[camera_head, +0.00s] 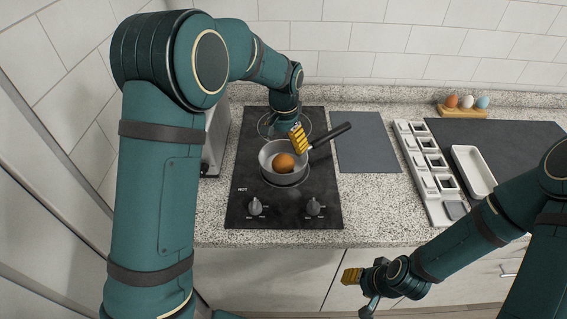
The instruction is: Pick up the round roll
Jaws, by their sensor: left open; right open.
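The round roll (283,163) is orange-brown and sits inside a small grey saucepan (268,152). The pan stands on the black cooktop (245,205), with its dark handle pointing to the upper right. My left gripper (298,139) is over the far right rim of the pan, just behind the roll. One yellow-padded finger shows clearly; the rest is hidden. It is open and not closed around the roll. My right gripper (360,289) is open and empty, low in front of the counter, far from the pan.
Two knobs (255,207) are at the cooktop's front. A dark grey board (366,143) lies right of it, then a pale rack with compartments (432,175) and a white tray (474,171). Several egg-like items sit in a wooden holder (463,111) at the back. The counter's front middle is clear.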

